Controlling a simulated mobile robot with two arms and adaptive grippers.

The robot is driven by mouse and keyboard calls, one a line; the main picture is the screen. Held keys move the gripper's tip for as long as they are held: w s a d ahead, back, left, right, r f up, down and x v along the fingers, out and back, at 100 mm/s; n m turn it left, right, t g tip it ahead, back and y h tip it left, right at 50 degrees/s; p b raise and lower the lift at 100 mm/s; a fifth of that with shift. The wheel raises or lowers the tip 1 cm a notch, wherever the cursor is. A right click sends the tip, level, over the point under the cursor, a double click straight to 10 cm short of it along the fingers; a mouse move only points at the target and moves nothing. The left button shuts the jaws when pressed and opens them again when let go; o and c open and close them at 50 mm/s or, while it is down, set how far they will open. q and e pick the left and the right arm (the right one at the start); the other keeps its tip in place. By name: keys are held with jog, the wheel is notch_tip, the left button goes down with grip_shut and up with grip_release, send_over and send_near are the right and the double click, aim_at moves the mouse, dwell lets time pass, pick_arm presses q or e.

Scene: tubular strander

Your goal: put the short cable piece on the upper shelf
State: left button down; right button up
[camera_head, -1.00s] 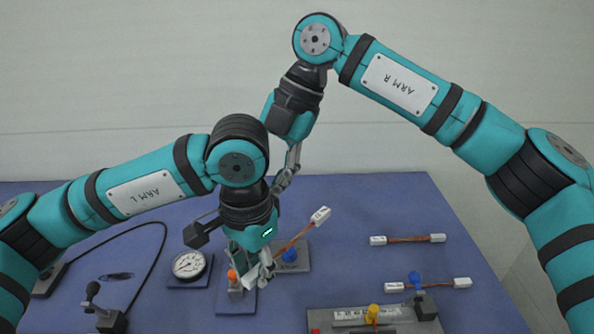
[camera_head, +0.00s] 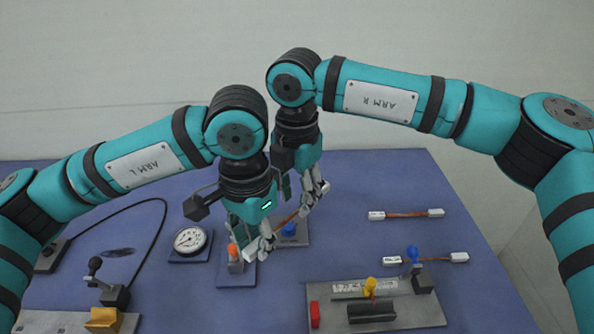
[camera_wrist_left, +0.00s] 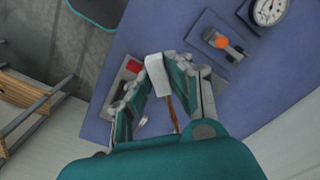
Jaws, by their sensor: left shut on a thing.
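My left gripper (camera_head: 262,240) is shut on a cable piece (camera_head: 285,221), brown with white end blocks, near its lower-left end. In the left wrist view the cable's white block (camera_wrist_left: 157,74) sits between the fingers of the left gripper (camera_wrist_left: 160,85). The cable slants up to the right, above the table. My right gripper (camera_head: 312,195) is at the cable's other end; whether its fingers grip it is unclear. Two similar cable pieces lie at the right, one further back (camera_head: 405,214) and one nearer (camera_head: 430,259). The upper shelf cannot be made out for certain.
A rack with wooden bars (camera_wrist_left: 28,92) shows at the left of the wrist view. The blue table (camera_head: 430,180) holds a dial gauge (camera_head: 189,240), an orange-tipped clamp (camera_head: 235,258) and a grey fixture plate (camera_head: 410,310). The table's back right is clear.

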jog(key=shift+f, duration=0.95)
grip_shut()
pick_arm(q)
jog(key=shift+s, duration=0.1)
pick_arm(e)
jog(key=shift+r, duration=0.1)
pick_arm(q)
jog(key=c, duration=1.1)
grip_release()
